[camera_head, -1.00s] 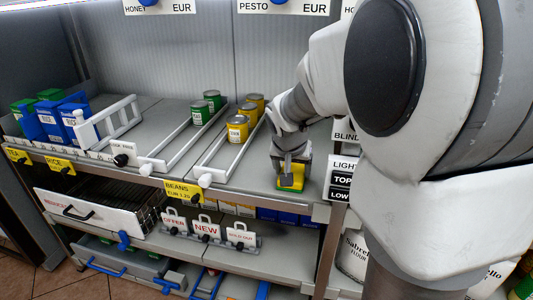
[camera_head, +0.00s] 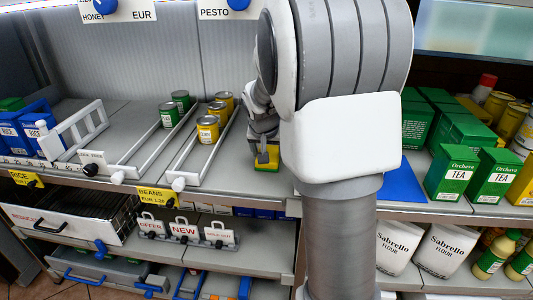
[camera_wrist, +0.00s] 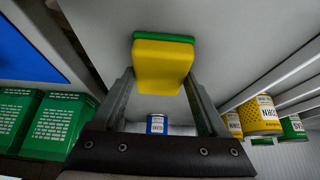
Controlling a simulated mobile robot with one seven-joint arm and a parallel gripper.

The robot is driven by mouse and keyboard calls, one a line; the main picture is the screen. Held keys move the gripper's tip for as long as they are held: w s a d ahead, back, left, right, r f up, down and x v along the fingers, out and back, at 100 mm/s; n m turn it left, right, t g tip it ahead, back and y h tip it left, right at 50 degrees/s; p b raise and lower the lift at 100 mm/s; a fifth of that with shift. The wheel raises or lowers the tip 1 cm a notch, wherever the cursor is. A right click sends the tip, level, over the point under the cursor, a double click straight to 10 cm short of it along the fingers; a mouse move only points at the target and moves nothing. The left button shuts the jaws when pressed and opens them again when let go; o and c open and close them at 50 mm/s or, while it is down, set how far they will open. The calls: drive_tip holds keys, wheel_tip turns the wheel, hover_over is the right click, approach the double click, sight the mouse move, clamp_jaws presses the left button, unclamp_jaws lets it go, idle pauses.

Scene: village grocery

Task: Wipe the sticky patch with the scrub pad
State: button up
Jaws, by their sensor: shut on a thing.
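The scrub pad, yellow with a green layer, is held in my gripper (camera_head: 265,157) over the middle shelf, right of the yellow corn cans. Only a small part of the pad (camera_head: 267,169) shows under the fingers in the head view. In the wrist view the pad (camera_wrist: 162,65) sits between the two fingers of my gripper (camera_wrist: 160,78), its yellow side towards the camera. The jaws are shut on it. I cannot tell whether the pad touches the shelf. No sticky patch can be made out; my arm and the pad hide part of the shelf.
Yellow corn cans (camera_head: 208,130) and green cans (camera_head: 169,115) stand left between white dividers (camera_head: 203,150). Green tea boxes (camera_head: 452,174) and a blue sheet (camera_head: 400,183) are right of my arm. A blue can (camera_wrist: 156,124) shows in the wrist view. The shelf's front edge is close.

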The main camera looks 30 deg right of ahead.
sight(270, 146)
drive_tip(key=shift+w+d+f+p, duration=0.1)
drive_tip(key=shift+w+d+p, duration=0.25)
drive_tip(key=shift+w+d, duration=0.35)
drive_tip(key=shift+w+d+p, duration=0.35)
drive_tip(key=shift+w+d, duration=0.05)
drive_tip(key=shift+w, duration=0.55)
drive_tip(key=shift+r+p, duration=2.15)
drive_tip(key=shift+r, duration=0.85)
drive_tip(key=shift+r, duration=0.1)
